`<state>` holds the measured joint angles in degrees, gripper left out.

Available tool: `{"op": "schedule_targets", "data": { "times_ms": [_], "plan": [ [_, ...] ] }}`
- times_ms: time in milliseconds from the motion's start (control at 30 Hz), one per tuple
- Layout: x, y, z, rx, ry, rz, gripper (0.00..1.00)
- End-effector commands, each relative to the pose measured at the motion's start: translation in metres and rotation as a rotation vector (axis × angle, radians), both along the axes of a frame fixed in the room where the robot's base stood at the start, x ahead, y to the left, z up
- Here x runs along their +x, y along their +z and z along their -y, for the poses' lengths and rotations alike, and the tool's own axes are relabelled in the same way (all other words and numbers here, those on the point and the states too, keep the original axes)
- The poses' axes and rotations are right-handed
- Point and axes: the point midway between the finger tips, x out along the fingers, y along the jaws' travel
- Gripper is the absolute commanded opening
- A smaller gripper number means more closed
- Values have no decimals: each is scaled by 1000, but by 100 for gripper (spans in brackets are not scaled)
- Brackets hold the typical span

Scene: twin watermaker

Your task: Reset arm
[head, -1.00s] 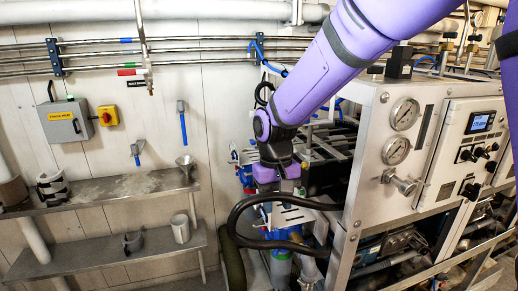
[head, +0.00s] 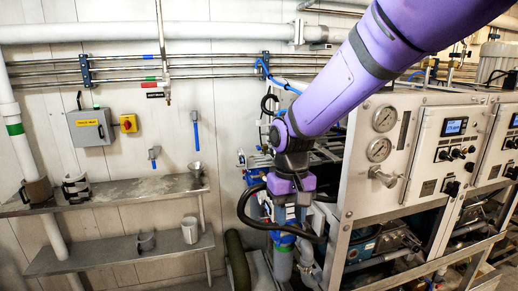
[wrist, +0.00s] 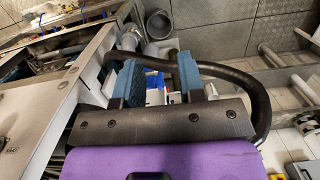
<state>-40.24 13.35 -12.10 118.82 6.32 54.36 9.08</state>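My arm reaches down from the upper right in the head view, in purple and black. My gripper (head: 291,212) points down beside the left end of the watermaker frame, in front of a black hose (head: 250,208). In the wrist view its two blue fingers (wrist: 158,84) stand apart with a clear gap. Blue and white parts show through the gap, behind the fingers. I see nothing held. The black hose loops around beyond the fingers; whether it touches them I cannot tell.
The watermaker panel (head: 410,165) with gauges stands close to the right of the arm. Two wall shelves (head: 115,193) with cups and a funnel (head: 196,169) are at the left. A grey box (head: 90,128) and pipes are on the wall. Open space lies before the shelves.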

Motion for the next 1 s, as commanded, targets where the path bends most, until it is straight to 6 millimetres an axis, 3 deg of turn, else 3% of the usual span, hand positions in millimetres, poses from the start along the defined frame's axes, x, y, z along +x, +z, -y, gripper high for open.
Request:
{"op": "schedule_targets", "data": {
  "times_ms": [467, 700, 1000],
  "plan": [
    [-18, 54, 61, 70, -56, 86, 36],
    [-51, 97, 120, 118, -110, 193, 36],
    [-109, 132, 181, 133, -175, 348, 36]
  ]
}}
